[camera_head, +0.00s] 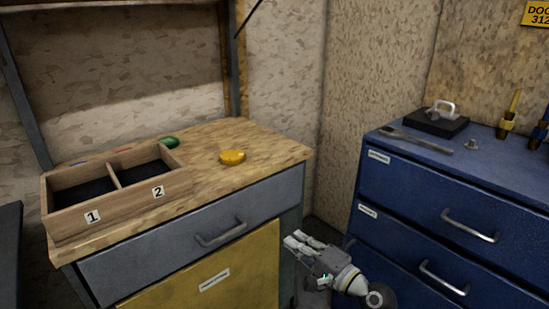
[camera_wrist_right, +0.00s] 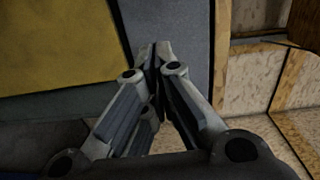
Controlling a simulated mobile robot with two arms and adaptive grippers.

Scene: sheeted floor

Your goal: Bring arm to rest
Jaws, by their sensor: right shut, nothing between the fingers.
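My right gripper (camera_head: 293,242) is low in the head view, in front of the gap between the wooden-topped workbench (camera_head: 285,148) and the blue drawer cabinet (camera_head: 388,169). It is shut with nothing held. In the right wrist view its two fingers (camera_wrist_right: 156,50) meet at the tips, with the bench's yellow front (camera_wrist_right: 60,45) and grey frame behind them. My left gripper is in neither view.
A wooden box (camera_head: 130,204) with two compartments marked 1 and 2 stands on the bench. A wrench (camera_head: 415,140) and a black block with a metal handle (camera_head: 436,123) are on the cabinet.

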